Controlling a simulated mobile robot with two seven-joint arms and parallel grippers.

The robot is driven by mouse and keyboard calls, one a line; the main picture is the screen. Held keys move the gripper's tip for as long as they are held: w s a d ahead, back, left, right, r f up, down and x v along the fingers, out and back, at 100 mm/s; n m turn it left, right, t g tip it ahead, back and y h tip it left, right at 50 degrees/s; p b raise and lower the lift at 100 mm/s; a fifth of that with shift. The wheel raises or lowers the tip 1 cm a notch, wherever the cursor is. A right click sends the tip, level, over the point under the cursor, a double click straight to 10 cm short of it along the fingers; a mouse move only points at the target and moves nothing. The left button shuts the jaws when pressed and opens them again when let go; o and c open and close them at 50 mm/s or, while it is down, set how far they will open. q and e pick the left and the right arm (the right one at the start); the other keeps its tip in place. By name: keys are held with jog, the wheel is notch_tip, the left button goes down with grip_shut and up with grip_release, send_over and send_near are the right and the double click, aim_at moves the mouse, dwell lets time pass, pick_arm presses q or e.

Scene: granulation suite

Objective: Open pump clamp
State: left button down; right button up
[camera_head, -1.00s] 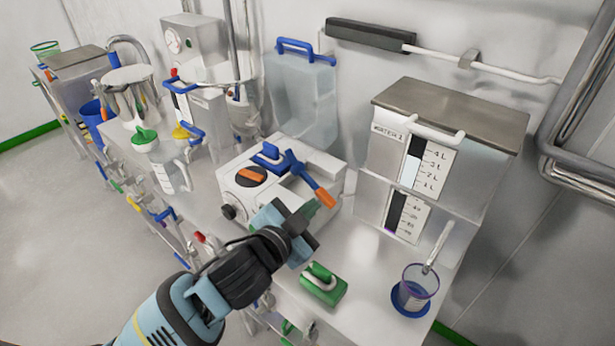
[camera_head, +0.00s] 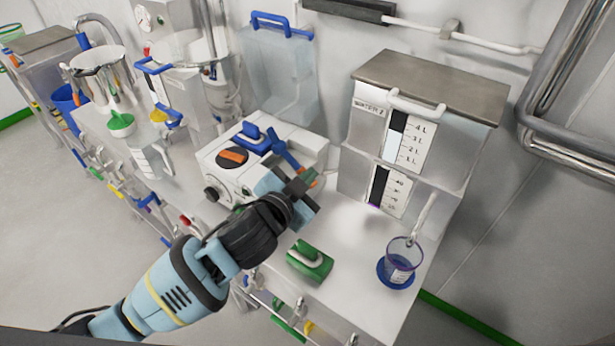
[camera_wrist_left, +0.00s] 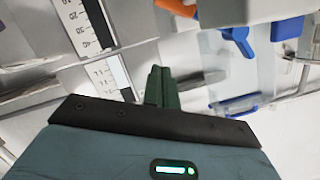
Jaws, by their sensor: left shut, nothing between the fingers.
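The pump (camera_head: 225,165) is a white box on the bench with an orange-marked dark knob on top. Its clamp lever (camera_head: 284,153) is blue with an orange end, slanting down to the right. My left gripper (camera_head: 306,186) is shut and empty, with its dark green fingers close to the orange end. I cannot tell whether they touch it. The left wrist view shows the shut fingers (camera_wrist_left: 162,88) and, near the top edge, an orange part and a blue part. My right gripper is not in view.
A steel water tank (camera_head: 410,130) with level scales stands right of the pump. A blue-handled container (camera_head: 278,70) stands behind the pump.

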aim_at(292, 158)
pick_arm(q)
jog(key=w+f, duration=0.4)
jog(key=shift+f, duration=0.2)
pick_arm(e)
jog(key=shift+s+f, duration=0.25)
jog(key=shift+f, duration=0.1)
pick_arm(q)
jog(key=shift+w, duration=0.1)
